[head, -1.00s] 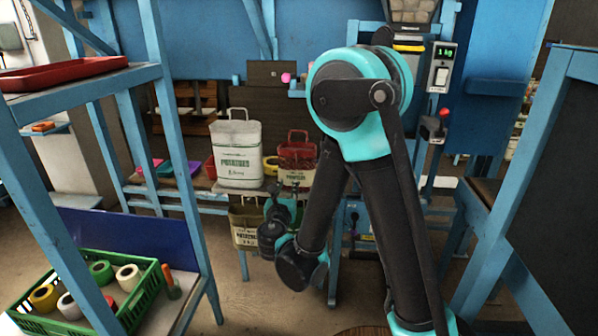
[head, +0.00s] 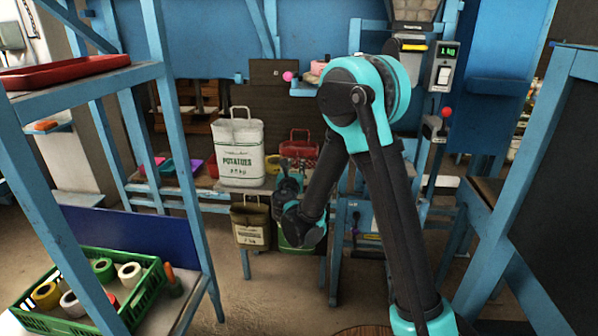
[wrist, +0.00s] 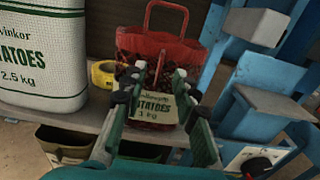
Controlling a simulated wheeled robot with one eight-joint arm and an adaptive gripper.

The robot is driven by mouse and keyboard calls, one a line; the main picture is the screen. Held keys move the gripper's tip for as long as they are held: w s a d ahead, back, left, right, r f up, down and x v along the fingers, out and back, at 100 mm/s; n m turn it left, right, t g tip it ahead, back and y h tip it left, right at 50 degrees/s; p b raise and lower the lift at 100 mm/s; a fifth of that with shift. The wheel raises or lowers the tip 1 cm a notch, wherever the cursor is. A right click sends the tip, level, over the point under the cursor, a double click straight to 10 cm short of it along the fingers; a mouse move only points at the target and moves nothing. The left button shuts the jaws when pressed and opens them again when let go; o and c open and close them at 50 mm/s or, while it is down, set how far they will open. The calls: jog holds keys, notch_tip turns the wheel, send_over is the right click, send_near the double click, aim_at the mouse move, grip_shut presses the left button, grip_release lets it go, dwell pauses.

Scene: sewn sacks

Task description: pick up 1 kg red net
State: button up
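The 1 kg red net (head: 299,146) is a small red mesh sack with a handle, standing upright on the shelf beside the white sack. In the wrist view the red net (wrist: 160,50) stands straight ahead, with a pale label reading 1 kg. My gripper (wrist: 158,88) is open, its two fingers spread in front of the label with nothing visibly gripped. I cannot tell whether the fingertips touch the net. In the head view my gripper (head: 288,172) is just below and in front of the net and hides its lower part.
A white 2.5 kg potato sack (head: 240,150) stands close on the left. A yellow tape roll (wrist: 103,74) sits between them. A brown sack (head: 250,224) and a green one (head: 296,247) are below the shelf. A blue machine frame (wrist: 262,80) is close on the right.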

aim_at(297, 159)
jog(key=w, duration=0.3)
grip_shut()
dwell(0.4)
